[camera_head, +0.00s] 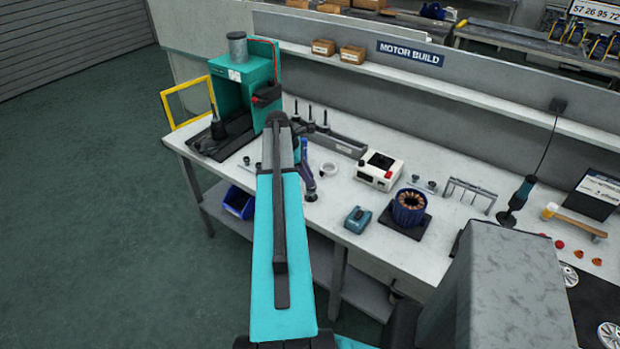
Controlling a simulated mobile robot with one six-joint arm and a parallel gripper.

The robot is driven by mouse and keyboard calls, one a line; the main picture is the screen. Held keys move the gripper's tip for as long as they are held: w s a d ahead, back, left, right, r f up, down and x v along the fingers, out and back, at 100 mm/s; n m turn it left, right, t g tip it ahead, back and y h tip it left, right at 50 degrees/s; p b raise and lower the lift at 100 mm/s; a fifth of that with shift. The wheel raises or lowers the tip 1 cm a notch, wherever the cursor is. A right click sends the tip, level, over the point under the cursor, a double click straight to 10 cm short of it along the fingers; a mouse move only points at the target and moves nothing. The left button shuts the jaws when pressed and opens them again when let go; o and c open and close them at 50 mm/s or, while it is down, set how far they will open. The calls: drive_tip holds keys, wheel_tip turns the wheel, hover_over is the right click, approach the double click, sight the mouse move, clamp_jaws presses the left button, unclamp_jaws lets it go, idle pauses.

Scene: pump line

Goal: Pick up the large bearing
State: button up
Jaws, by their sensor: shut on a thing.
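My teal arm rises from the bottom of the view to the near edge of the bench and hides part of it. Just right of it, a dark and purple end section points down, with my gripper (310,196) at its lower end, low over the bench. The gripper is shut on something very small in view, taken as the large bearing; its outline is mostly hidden. A pale ring (330,170) lies on the bench right behind the gripper.
A teal press (243,80) with a yellow frame (186,104) stands at the left. A white and black box (380,171), a copper-wound stator (408,207) and a small teal device (357,219) stand to the right. A blue bin (239,202) sits below.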

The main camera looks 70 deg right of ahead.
drive_tip(key=shift+r, duration=0.1)
drive_tip(key=shift+r+b, duration=0.7)
drive_tip(key=shift+r, duration=0.4)
drive_tip(key=w+a+r+b, duration=0.2)
drive_tip(key=w+a+b, duration=0.3)
drive_tip(key=w+a, duration=0.5)
drive_tip(key=shift+w+a+r, duration=0.3)
drive_tip(key=shift+w+a, duration=0.1)
drive_tip(key=shift+a, duration=0.5)
